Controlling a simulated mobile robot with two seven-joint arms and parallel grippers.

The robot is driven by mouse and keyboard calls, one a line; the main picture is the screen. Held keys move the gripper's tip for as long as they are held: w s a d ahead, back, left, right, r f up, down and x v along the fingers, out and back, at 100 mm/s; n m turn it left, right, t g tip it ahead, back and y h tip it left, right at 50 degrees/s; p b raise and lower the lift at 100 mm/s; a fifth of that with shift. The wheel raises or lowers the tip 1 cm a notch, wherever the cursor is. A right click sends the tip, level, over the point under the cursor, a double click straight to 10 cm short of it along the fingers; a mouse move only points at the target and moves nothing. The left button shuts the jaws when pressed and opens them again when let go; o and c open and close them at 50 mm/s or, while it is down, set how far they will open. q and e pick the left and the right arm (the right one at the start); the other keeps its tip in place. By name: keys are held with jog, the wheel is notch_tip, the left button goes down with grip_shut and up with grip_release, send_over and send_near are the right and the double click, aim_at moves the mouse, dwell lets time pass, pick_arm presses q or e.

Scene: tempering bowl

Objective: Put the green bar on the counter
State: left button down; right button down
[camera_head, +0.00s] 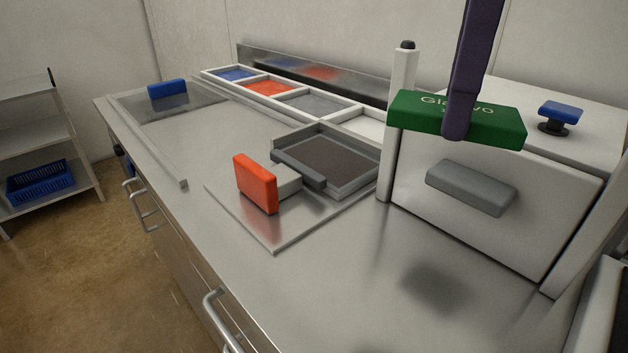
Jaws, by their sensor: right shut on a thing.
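The green bar (498,127) with white lettering is at the upper right, in the air in front of a white box-shaped machine. My right gripper (459,128), a purple finger coming down from the top edge, is shut on the bar. Its other finger is hidden. The bar is roughly level, and a dark soft shadow lies on the counter below. My left gripper is not in view.
The white machine (450,222) has a grey handle block (471,188). An orange block (256,184) stands on a steel plate beside a grey-rimmed tray (372,187). Compartments (306,101) line the back. A blue block (167,89) is far left. The front counter is clear.

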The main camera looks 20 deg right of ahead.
jog(key=f+m, duration=0.1)
jog(key=m, duration=0.1)
jog(key=f+m+b, duration=0.1)
jog(key=m, duration=0.1)
jog(key=shift+d+f, duration=0.1)
jog(key=shift+d, duration=0.3)
jog(key=m, duration=0.1)
send_over(410, 288)
notch_tip(410, 288, down, 16)
jog(key=shift+r+b, duration=0.2)
jog(key=shift+b, duration=0.2)
notch_tip(410, 288, down, 4)
jog(key=shift+f, duration=0.2)
jog(key=shift+f+b, duration=0.1)
jog(key=shift+b, duration=0.2)
jog(key=shift+c, duration=0.2)
grip_release()
